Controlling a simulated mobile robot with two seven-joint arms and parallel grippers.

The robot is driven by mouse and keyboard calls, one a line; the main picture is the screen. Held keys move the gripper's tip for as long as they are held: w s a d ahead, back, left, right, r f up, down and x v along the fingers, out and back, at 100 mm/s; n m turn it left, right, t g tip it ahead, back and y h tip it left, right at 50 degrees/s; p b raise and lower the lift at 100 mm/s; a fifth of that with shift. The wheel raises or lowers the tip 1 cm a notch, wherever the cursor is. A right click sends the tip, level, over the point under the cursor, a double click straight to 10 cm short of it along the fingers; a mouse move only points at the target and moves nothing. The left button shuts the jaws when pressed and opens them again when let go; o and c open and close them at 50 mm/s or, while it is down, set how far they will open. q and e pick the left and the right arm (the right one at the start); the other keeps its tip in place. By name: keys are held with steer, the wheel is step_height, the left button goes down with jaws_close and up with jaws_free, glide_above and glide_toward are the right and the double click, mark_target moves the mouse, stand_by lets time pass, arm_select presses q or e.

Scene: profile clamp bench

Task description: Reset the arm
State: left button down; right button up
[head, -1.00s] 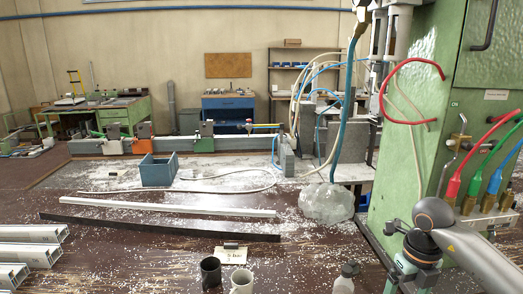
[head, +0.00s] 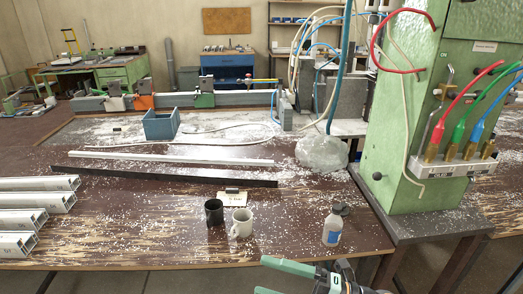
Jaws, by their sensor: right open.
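My right gripper (head: 261,276) shows at the bottom edge, right of centre, in front of the bench's front edge. Its two green fingers point left and are spread apart with nothing between them. The lower finger and most of the arm are cut off by the picture's edge. My left gripper is not in view.
The bench (head: 130,240) holds aluminium profiles (head: 35,200), a black mug (head: 214,211), a white mug (head: 241,223), a bottle (head: 332,228), a white strip (head: 180,158), a dark strip (head: 165,176) and a blue box (head: 161,124). A green machine (head: 415,120) stands at the right.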

steer(key=d+f+m+t+h, duration=1)
steer(key=f+m+t+h, duration=0.1)
steer(key=m, duration=1)
steer(key=s+d+f+m+g+h, duration=0.2)
steer(key=s+f+m+g, duration=0.1)
steer(key=s+f, duration=0.4)
steer(key=s+d+f+m+g+h, duration=0.2)
steer(key=s+f+m+g+h, duration=0.1)
steer(key=s+f+m, duration=0.2)
step_height(320, 180, down, 4)
steer(key=shift+s+d+r+g, duration=0.1)
steer(key=shift+s+d+g, duration=0.25)
steer(key=shift+s, duration=0.6)
